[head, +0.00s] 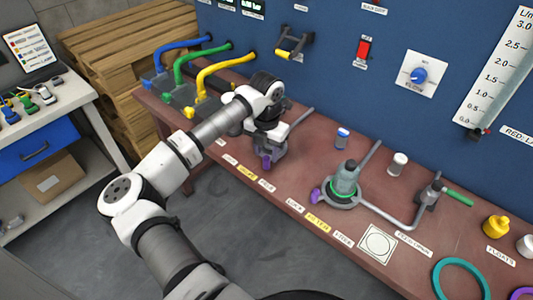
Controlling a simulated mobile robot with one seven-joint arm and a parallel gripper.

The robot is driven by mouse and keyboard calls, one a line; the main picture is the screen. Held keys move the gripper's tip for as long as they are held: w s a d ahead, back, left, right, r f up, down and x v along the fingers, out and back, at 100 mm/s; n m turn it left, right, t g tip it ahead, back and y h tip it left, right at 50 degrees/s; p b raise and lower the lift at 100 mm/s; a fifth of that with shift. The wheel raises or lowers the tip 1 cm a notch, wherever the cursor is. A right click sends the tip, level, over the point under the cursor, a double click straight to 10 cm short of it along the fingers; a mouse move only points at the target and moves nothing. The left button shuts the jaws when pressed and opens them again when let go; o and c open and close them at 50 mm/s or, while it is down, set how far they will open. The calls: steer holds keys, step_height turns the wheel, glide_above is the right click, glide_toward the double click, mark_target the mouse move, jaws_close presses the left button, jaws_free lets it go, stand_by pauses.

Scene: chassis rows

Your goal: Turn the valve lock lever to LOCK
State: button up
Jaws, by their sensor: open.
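My gripper (268,147) points down over the valve unit at the back middle of the bench. The wrist and gripper body hide most of that unit. A purple lever (265,162) shows at its front, just below the gripper; I cannot tell whether they touch. The lever points toward the bench's front edge. In front of it lies a row of small labels, with a yellow label (247,173) between two white ones; their print is too small to read surely. The gripper's fingers are mostly hidden, and I see nothing held in them.
To the right, a similar filter unit (344,186) has a green ring and its own purple lever (316,196), with a grey pipe running right. A blue-capped vial (342,138) and a white jar (397,163) stand behind.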

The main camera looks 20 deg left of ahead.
mark_target(266, 156)
steer(key=shift+f+p, duration=0.3)
steer(key=shift+f, duration=1.3)
jaws_close()
